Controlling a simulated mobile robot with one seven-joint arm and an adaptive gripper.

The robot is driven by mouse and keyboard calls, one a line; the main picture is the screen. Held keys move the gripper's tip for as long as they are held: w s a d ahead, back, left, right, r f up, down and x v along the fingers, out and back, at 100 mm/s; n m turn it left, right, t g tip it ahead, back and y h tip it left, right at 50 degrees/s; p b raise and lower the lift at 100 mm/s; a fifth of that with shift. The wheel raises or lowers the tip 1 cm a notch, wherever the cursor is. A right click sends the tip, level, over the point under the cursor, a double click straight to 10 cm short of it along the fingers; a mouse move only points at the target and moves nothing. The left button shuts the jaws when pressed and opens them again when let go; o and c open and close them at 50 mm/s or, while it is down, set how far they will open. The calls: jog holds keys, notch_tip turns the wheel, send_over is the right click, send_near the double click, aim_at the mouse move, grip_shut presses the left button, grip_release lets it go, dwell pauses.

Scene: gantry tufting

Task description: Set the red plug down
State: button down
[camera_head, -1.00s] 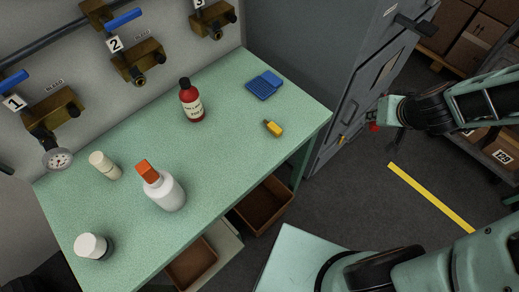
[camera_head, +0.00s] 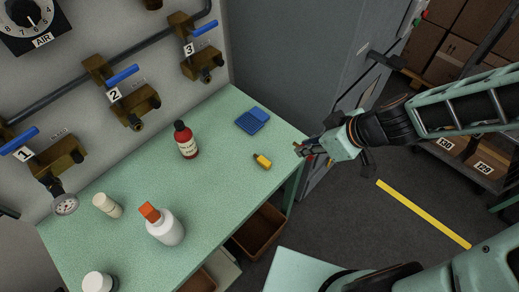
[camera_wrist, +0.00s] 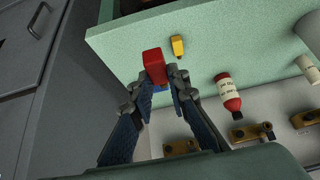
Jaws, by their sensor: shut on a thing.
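The red plug (camera_wrist: 155,66) is between the fingertips of my gripper (camera_wrist: 158,80) in the wrist view, and the fingers are shut on it. In the head view my gripper (camera_head: 305,151) is at the right corner of the green table (camera_head: 215,210), apart from the yellow object on it. The plug is too small and covered to make out clearly in the head view. Its height above the table is hard to tell.
On the table are a yellow object (camera_head: 262,161), a blue tray-like item (camera_head: 252,120), a red bottle (camera_head: 186,140), a white bottle with orange cap (camera_head: 163,225) and a cream bottle (camera_head: 107,205). Valves line the wall. The table's front right is mostly clear.

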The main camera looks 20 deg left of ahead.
jog(key=w+a+f+b, duration=0.3)
jog(key=b, duration=0.1)
jog(key=w+a+f+b, duration=0.2)
jog(key=w+f+b, duration=0.1)
jog(key=b, duration=0.1)
jog(key=w+a+f+b, duration=0.3)
jog(key=w+b, duration=0.1)
jog(key=b, duration=0.1)
jog(key=shift+a+f, duration=0.15)
jog(key=shift+a, duration=0.2)
jog(key=shift+w+a+f+b, duration=0.2)
jog(key=shift+f+b, duration=0.2)
jog(key=shift+f, duration=0.05)
jog(key=shift+f+b, duration=0.85)
jog(key=shift+f, duration=0.5)
jog(key=shift+f, duration=0.15)
jog(key=c, duration=1.8)
grip_release()
jog(key=shift+c, duration=0.2)
